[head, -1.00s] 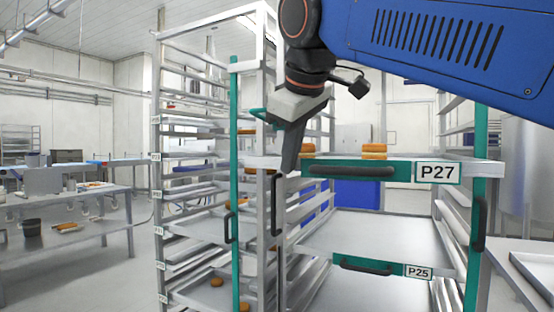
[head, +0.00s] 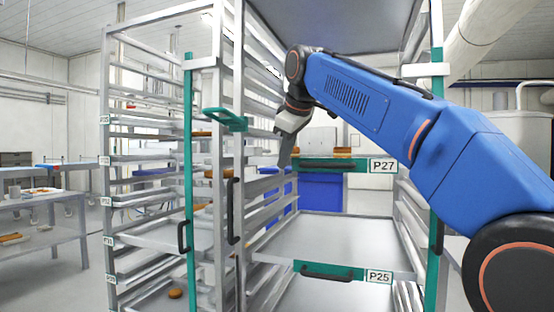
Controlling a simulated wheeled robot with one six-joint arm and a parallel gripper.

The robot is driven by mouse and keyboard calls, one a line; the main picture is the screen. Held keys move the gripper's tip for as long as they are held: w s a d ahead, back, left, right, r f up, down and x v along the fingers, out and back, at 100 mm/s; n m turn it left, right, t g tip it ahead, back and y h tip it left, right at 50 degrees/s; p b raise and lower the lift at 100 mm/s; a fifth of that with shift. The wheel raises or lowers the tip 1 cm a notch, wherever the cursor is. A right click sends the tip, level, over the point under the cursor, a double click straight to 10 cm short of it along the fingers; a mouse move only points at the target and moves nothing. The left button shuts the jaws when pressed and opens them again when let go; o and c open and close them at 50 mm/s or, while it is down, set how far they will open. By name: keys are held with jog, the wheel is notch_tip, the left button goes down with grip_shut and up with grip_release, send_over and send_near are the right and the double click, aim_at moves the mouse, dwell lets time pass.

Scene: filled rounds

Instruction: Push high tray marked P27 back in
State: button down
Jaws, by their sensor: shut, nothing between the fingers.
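The tray marked P27 (head: 345,166) is in the right-hand rack, high up, with a green front, a dark handle and a white P27 label. My gripper (head: 285,160) is shut and empty, pointing down at the left end of the P27 front. I cannot tell whether its tip touches the front. My blue arm reaches in from the right.
The P25 tray (head: 343,272) sits lower in the same rack. A green upright (head: 438,200) and a dark door handle (head: 233,212) flank the opening. A second rack with trays (head: 150,235) stands at left. Work tables (head: 45,225) stand at far left.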

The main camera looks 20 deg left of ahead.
jog(key=w, duration=0.2)
jog(key=shift+w+d, duration=0.1)
jog(key=shift+w, duration=0.25)
jog(key=shift+w+r, duration=0.1)
